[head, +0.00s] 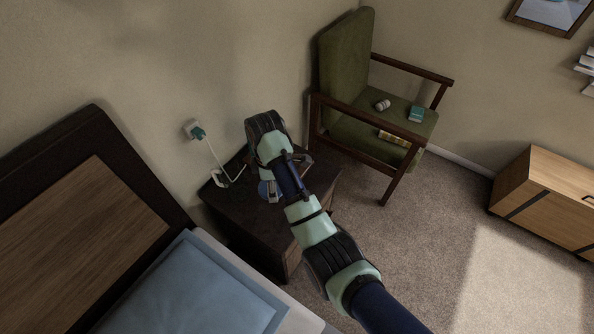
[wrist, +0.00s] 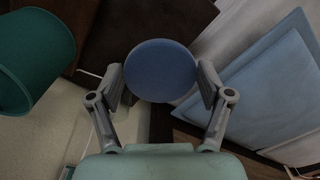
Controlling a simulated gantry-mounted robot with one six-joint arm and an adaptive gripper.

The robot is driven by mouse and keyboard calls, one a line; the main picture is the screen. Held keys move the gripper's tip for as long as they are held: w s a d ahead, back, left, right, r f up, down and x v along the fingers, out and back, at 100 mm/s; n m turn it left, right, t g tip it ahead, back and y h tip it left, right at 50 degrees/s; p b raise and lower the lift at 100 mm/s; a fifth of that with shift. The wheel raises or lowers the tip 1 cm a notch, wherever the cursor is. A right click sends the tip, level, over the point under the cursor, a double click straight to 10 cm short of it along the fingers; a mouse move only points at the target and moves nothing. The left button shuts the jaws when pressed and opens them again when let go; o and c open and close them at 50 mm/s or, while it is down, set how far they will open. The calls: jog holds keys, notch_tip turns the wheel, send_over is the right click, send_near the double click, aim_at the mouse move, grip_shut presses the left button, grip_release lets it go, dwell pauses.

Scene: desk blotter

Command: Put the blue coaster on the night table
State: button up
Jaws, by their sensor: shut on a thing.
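The blue coaster (wrist: 160,70) is a round flat disc between the two fingers of my gripper (wrist: 161,82) in the wrist view. My gripper is shut on its sides. In the head view the coaster (head: 265,190) shows partly, behind my arm, over the night table (head: 236,212). The night table is dark brown and stands between the bed and the chair. I cannot tell whether the coaster touches its top. My arm hides part of the table top.
A white cable (head: 215,158) runs from a wall plug (head: 195,131) to the table's left side. A bed with a blue pillow (head: 190,295) is at lower left. A green armchair (head: 347,75) holding small items stands behind right. A teal round container (wrist: 35,50) shows in the wrist view.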

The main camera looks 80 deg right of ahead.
aim_at(280, 218)
jog(key=shift+s+d, duration=0.15)
jog(key=shift+s, duration=0.05)
notch_tip(280, 218, down, 20)
jog(key=b, duration=0.7)
jog(key=shift+s+b, duration=0.1)
jog(key=shift+b, duration=0.2)
jog(key=shift+f, duration=0.15)
jog(key=o, duration=0.9)
jog(key=shift+c, duration=0.2)
notch_tip(280, 218, up, 12)
jog(key=p, duration=0.4)
jog(key=shift+p, duration=0.4)
